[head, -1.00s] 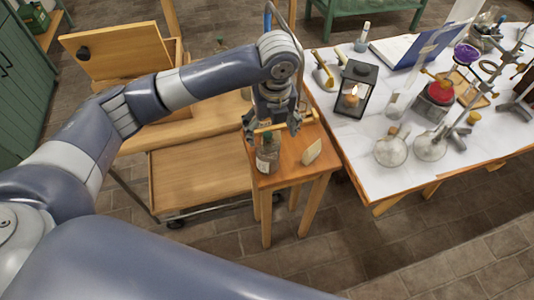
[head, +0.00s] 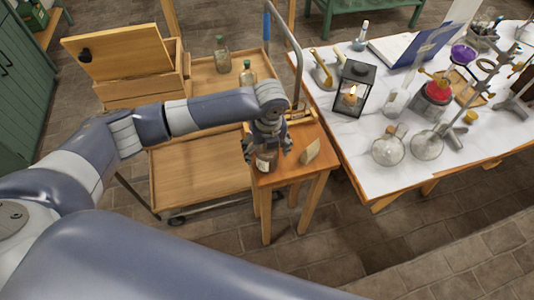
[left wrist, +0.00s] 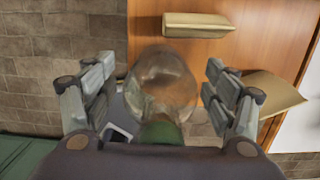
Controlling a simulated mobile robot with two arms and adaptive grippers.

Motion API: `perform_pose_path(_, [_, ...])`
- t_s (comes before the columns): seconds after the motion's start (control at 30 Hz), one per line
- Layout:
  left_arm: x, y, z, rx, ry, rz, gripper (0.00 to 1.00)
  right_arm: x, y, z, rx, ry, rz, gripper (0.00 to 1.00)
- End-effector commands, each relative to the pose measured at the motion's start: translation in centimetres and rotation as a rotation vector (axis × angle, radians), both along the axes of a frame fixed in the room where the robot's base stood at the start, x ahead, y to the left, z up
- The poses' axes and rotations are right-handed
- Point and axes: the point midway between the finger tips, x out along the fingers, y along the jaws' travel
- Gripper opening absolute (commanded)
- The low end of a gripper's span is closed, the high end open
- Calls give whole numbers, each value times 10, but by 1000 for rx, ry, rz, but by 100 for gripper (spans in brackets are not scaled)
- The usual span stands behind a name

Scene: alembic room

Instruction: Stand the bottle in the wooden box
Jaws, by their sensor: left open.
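A clear glass bottle (head: 265,162) with a pale label stands upright on the small wooden stool. In the left wrist view its glass body (left wrist: 165,82) and green stopper (left wrist: 160,132) lie between my fingers. My left gripper (head: 267,150) is open and lowered around the bottle's upper part. In the left wrist view there is a gap between the glass and the fingers (left wrist: 160,98) on each side. The wooden box (head: 145,92) with its lid (head: 115,52) raised stands at the left of the cart. My arm hides part of its front. My right gripper is not in view.
Two more bottles (head: 222,55) (head: 247,72) stand on the cart's upper tray (head: 205,78). A white table (head: 350,170) on the right holds a lantern (head: 354,88) and glassware.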

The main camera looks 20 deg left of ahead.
Motion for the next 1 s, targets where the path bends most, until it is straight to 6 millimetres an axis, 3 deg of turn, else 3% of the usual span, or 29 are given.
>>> perform_pose_path(0.07, [0, 0, 0, 0, 0, 0, 78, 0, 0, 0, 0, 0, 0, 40])
perform_pose_path(0.33, [0, 0, 0, 0, 0, 0, 20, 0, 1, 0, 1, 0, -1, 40])
perform_pose_path(0.4, [1, 0, 1, -1, -2, 0, 13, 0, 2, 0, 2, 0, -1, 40])
perform_pose_path(0.73, [2, -1, 6, -2, -4, 1, 13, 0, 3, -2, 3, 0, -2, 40])
perform_pose_path(1.0, [-1, -1, 37, -2, -4, 0, 13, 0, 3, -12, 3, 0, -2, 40])
